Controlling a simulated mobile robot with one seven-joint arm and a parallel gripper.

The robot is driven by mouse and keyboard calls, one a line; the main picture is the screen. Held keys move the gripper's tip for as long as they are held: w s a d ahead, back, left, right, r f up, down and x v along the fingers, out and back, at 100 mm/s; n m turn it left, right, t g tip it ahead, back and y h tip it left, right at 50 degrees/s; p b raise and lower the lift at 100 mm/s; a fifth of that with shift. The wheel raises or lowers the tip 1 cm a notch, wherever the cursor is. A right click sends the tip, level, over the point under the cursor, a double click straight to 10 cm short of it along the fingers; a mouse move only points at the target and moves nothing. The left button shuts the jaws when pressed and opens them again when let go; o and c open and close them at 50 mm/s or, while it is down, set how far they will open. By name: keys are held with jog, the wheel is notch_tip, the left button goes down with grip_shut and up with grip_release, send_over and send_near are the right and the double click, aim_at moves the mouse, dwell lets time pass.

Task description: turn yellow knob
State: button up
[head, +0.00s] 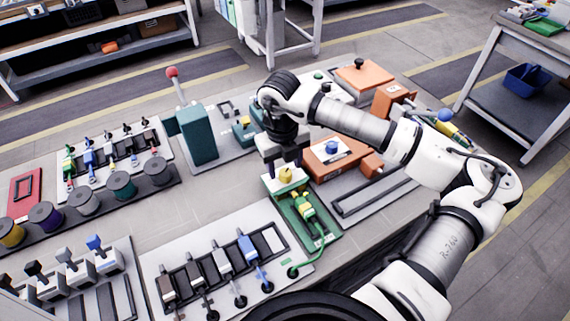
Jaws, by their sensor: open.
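A yellow knob (286,175) sits on the pale top of a green fixture (318,234) near the middle of the bench. My gripper (284,166) points down over this knob. Its jaws are open, with a dark finger on each side just above or around the knob's upper part. I cannot tell whether the fingers touch it. A yellow-green tool (303,203) with a green cord lies on the fixture in front of the knob. Part of the knob's surroundings is hidden behind the gripper.
An orange box with a blue knob (332,147) stands close on the right. A teal box (197,135) with a red-tipped lever (172,72) stands to the left. A tray of several tools (215,264) lies in front. My arm reaches in from the right.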

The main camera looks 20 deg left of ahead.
jog(key=shift+f, duration=1)
jog(key=shift+w, duration=0.1)
jog(key=c, duration=1)
